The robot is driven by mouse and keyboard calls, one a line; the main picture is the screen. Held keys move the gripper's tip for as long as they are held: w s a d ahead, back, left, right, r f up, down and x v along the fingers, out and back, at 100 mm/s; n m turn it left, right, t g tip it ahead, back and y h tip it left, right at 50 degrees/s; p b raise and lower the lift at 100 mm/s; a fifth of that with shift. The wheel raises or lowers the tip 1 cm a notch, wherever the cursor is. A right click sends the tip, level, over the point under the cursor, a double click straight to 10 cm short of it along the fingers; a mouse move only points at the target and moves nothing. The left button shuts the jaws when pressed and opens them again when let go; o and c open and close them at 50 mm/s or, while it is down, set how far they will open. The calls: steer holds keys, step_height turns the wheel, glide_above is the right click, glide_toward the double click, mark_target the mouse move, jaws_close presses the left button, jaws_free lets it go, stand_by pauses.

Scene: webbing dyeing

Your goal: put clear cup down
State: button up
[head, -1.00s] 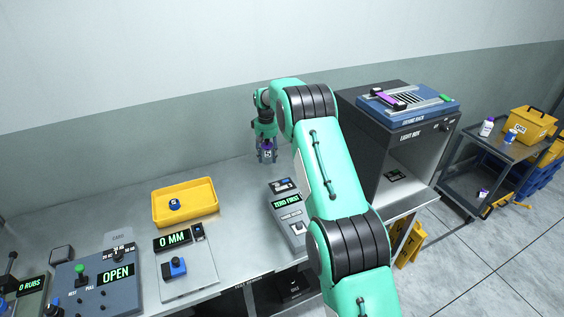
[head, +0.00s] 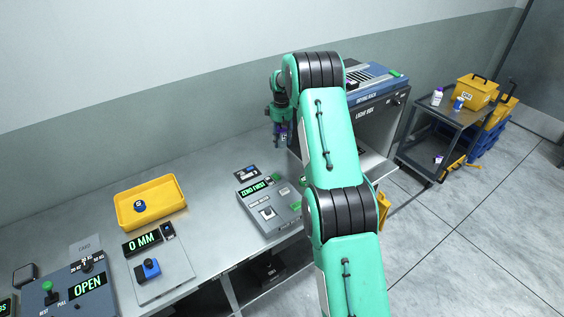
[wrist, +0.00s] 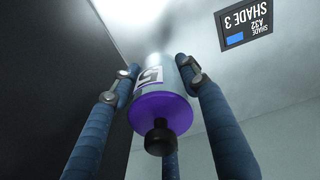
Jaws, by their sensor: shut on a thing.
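My gripper (head: 280,136) is near the left side of the light box, above the back of the bench. In the wrist view its blue-wrapped fingers (wrist: 160,110) close around the cup (wrist: 163,110). I take this to be the clear cup: a pale cylinder with a dark-marked label, a purple end and a black knob facing the camera. In the head view only a small purple patch of it (head: 284,128) shows between the fingers. Whether its far end touches a surface cannot be told.
The light box (head: 370,120) stands right of my gripper, partly behind my arm. A scale-like device reading ZERO FIRST (head: 268,207) lies in front. A yellow tray (head: 178,190) is further left. A SHADE 3 card (wrist: 247,27) shows in the wrist view. The bench's back left is clear.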

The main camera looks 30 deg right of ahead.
steer(key=shift+s+d, duration=0.1)
steer(key=shift+d, duration=0.1)
glide_above(282, 161)
steer(key=shift+s+f+b, duration=0.1)
steer(key=shift+f+b, duration=0.2)
steer(key=shift+f, duration=2.8)
steer(key=shift+f, duration=1.9)
steer(key=shift+f, duration=0.1)
steer(key=o, duration=1.3)
